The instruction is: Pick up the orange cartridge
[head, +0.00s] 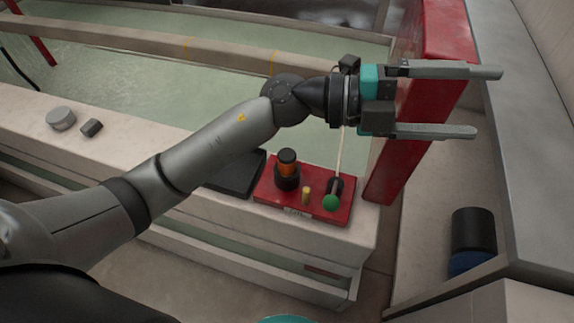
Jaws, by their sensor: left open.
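My left gripper (488,102) is open and empty. In the picture it lies up and to the right of the cartridge, in front of a red post, with its fingers pointing right. The left forearm passes above and left of the cartridge in the picture. My right gripper is not in view.
The red tray also holds a small yellow peg (306,196) and a green ball (331,203) by a thin rod. A black flat box (236,173) lies left of the tray. A red post (412,120) rises at right. A dark cylinder (473,232) stands farther right.

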